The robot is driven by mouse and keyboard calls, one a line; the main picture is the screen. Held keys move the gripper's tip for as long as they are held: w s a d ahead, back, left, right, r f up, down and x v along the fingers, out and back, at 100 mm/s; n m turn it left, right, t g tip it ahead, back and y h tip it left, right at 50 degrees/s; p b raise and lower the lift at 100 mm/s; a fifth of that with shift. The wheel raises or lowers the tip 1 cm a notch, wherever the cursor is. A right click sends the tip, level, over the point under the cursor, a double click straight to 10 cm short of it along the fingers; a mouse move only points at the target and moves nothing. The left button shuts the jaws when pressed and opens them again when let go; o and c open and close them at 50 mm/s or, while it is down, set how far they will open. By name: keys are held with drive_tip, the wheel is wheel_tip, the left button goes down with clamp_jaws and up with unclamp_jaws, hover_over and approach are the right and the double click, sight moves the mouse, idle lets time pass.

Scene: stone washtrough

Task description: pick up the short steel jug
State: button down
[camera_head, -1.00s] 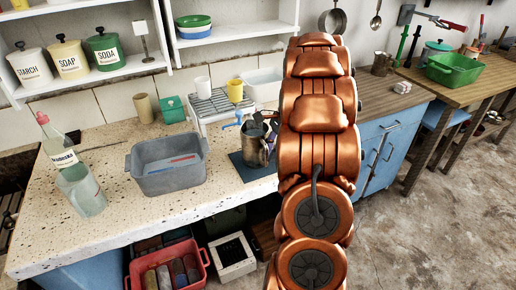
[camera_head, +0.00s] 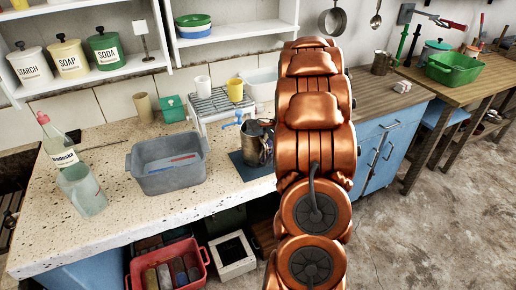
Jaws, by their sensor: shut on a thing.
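The short steel jug (camera_head: 254,145) is shiny grey metal, at the dark blue mat (camera_head: 247,170) near the counter's front edge. My copper arm covers its right side. My gripper (camera_head: 267,124) is mostly hidden behind the arm; only a small dark part shows at the jug's upper right. It is shut on the jug. I cannot tell whether the jug's base touches the mat. Another steel jug (camera_head: 381,63) stands on the wooden worktop at the back right.
A grey basin (camera_head: 167,180), a bottle (camera_head: 58,142) and a glass jar (camera_head: 82,192) stand to the left. Behind the jug is a white rack (camera_head: 213,106) with a white cup (camera_head: 203,84) and a yellow cup (camera_head: 235,90).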

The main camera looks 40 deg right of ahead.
drive_tip(key=shift+r, duration=0.15)
idle(0.4)
drive_tip(key=shift+r+b, duration=0.45)
drive_tip(key=shift+r, duration=1.25)
drive_tip(key=s+a+r+b, duration=0.1)
drive_tip(key=s+a+b, duration=0.1)
drive_tip(key=s+a, duration=0.8)
drive_tip(key=shift+s+a+r+b, duration=0.15)
drive_tip(key=shift+s+r+b, duration=0.15)
drive_tip(key=shift+s, duration=0.95)
drive_tip(key=shift+f, duration=0.1)
